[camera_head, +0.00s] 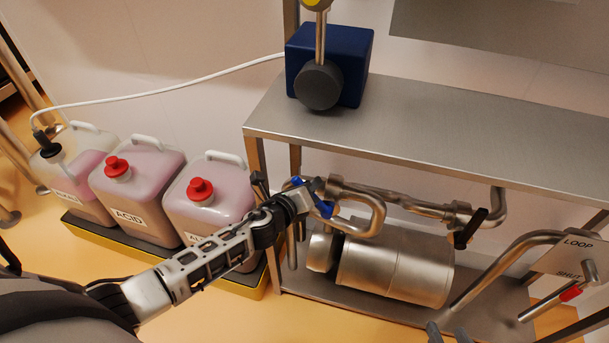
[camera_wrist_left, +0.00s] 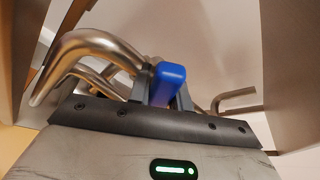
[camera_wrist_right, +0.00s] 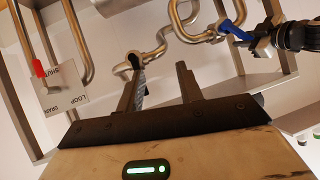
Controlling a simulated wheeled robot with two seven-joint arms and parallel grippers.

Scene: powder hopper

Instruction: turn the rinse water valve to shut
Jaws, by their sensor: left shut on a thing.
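A blue valve handle (camera_head: 325,208) sits on the steel pipework under the shelf. No label shows on it. My left gripper (camera_head: 310,190) is at this handle, with its fingers on both sides of it. In the left wrist view the blue handle (camera_wrist_left: 168,84) stands between the two fingers, which are shut on it. The handle (camera_wrist_right: 236,31) also shows in the right wrist view with the left gripper against it. My right gripper (camera_wrist_right: 160,80) is open and empty. Only its fingertips (camera_head: 447,333) show at the head view's bottom edge.
A black-handled valve (camera_head: 470,228) is on the pipe to the right. A panel marked LOOP and SHUT (camera_head: 572,257) carries a red-tipped lever (camera_head: 570,294). A steel cylinder (camera_head: 395,271) lies below the pipes. The steel shelf (camera_head: 430,130) spans above.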

